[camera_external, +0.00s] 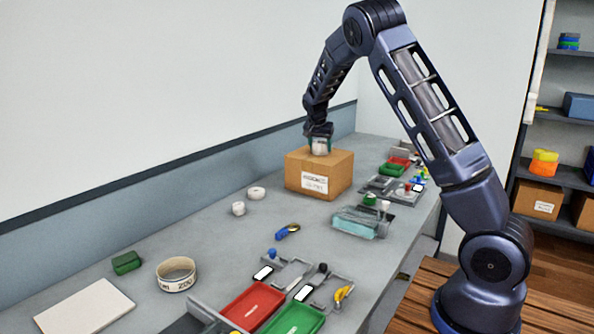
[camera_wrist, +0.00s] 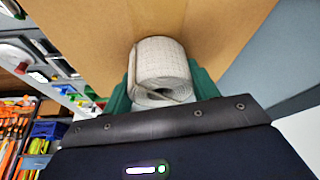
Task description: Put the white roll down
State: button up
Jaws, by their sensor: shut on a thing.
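The white roll (camera_external: 320,147) is at the top of the cardboard box (camera_external: 318,176) at the back of the bench. In the wrist view the white roll (camera_wrist: 161,62) sits between the green fingers of my gripper (camera_wrist: 165,88), with the box's brown face (camera_wrist: 90,30) behind it. My gripper (camera_external: 319,140) points down and is shut on the roll. I cannot tell whether the roll's underside touches the box top. The fingers hide part of the roll.
Two more white rolls (camera_external: 256,193) lie on the grey bench (camera_external: 215,250) near the wall. A blue item (camera_external: 287,232), a lettered tape ring (camera_external: 176,274) and a green block (camera_external: 126,262) lie nearer. Red (camera_external: 252,305) and green trays line the front. The bench's middle has free room.

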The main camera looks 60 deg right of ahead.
jog(key=o, duration=1)
jog(key=shift+f, duration=0.1)
jog(key=shift+o, duration=0.2)
jog(key=v, duration=1.2)
jog(key=s+a+r+n+t+y, duration=0.1)
jog(key=s+a+r+n, duration=0.15)
jog(key=s+a, duration=0.3)
jog(key=s+a+r+n+y, duration=0.1)
jog(key=s+a+r, duration=0.3)
jog(key=a, duration=0.3)
jog(key=s+a+r+n+t+y, duration=0.15)
jog(key=s+a+n, duration=0.25)
jog(key=s+a, duration=0.65)
jog(key=s+a+r+n+t+y, duration=0.1)
jog(key=s+a+r+n, duration=0.25)
jog(key=s+a, duration=0.7)
jog(key=s+a+f+n, duration=0.2)
jog(key=s, duration=0.4)
jog(key=s+a+f+n, duration=0.1)
jog(key=s+f+n, duration=0.1)
jog(key=s, duration=0.4)
jog(key=shift+s+a, duration=0.2)
jog(key=shift+a, duration=0.2)
